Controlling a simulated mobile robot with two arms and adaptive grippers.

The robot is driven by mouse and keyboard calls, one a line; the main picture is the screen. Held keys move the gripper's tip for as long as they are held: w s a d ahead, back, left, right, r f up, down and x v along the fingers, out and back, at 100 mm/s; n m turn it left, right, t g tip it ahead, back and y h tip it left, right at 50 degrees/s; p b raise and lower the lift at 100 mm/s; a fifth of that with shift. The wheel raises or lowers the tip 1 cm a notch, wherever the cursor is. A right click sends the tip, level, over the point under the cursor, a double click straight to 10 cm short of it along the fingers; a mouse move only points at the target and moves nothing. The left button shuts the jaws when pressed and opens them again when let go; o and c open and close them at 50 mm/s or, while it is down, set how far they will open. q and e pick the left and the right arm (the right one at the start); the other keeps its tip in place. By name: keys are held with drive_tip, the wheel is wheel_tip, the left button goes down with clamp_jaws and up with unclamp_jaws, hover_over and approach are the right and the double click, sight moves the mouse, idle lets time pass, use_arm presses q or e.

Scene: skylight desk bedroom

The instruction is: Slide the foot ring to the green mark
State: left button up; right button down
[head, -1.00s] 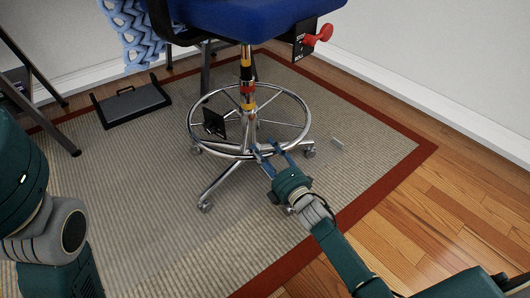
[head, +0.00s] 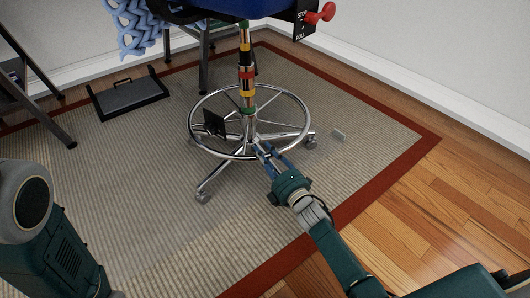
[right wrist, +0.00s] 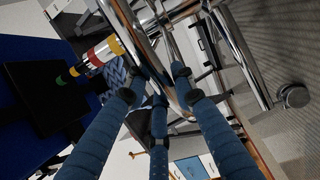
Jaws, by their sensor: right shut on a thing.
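The chrome foot ring (head: 298,96) circles the column of a blue-seated stool, its spokes meeting at a hub on the column. I cannot tell which green is the mark. My right gripper (head: 266,152) is shut on the ring's front edge. In the right wrist view the ring (right wrist: 158,62) passes between the fingers (right wrist: 162,75).
The blue seat (head: 215,8) with a red lever (head: 322,13) is above the ring. Chrome base legs with casters (head: 203,197) spread below on the rug (head: 150,200). A black footrest (head: 130,95) stands back left. Bare rug lies in front.

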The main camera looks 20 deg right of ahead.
drive_tip(key=c, duration=1.4)
unclamp_jaws()
drive_tip(key=shift+f, duration=0.35)
drive_tip(key=shift+c, duration=0.2)
drive_tip(key=v, duration=0.7)
drive_tip(key=shift+s, duration=0.25)
drive_tip(key=shift+r, duration=0.15)
